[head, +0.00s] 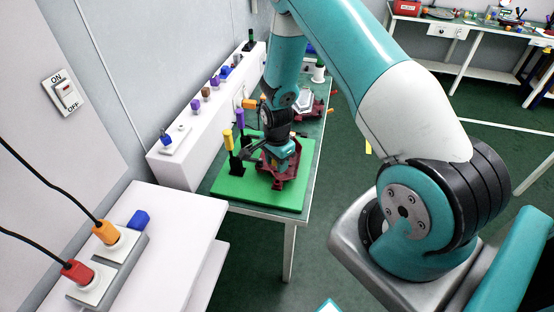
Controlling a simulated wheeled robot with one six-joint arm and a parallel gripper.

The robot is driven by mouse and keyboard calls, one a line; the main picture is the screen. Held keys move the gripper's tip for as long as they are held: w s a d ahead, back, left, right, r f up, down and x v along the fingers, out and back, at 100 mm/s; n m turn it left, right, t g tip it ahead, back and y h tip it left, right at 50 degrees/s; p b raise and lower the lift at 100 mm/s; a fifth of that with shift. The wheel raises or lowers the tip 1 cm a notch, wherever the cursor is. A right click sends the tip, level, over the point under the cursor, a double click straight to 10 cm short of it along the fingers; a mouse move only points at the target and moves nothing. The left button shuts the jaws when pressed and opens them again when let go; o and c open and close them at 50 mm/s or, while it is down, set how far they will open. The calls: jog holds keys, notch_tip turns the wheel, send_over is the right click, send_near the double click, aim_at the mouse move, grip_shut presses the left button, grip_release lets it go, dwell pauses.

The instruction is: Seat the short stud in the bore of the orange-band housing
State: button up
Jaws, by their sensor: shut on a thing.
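My gripper (282,164) is small in the head view. It points down over the dark red housing (292,178) on the green mat (229,186). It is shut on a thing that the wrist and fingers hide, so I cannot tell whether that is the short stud. The housing's bore and any orange band on it are hidden or too small to make out. I cannot tell whether the held thing touches the housing.
Upright yellow (227,138) and purple (240,118) handles stand close left of my gripper. Behind is a white ledge (178,170) with several small coloured parts. More dark red parts (309,113) lie farther back. A white table (176,228) with plugged sockets stands at the front left.

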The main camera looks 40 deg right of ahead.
jog(key=shift+f, duration=0.1)
jog(key=shift+a+f+b, duration=0.1)
jog(key=shift+f+b, duration=2.2)
jog(key=shift+f, duration=0.45)
jog(key=shift+f, duration=0.1)
jog(key=shift+f+b, duration=1.1)
jog(key=shift+f, duration=0.05)
jog(key=o, duration=1)
jog(key=shift+r, duration=0.1)
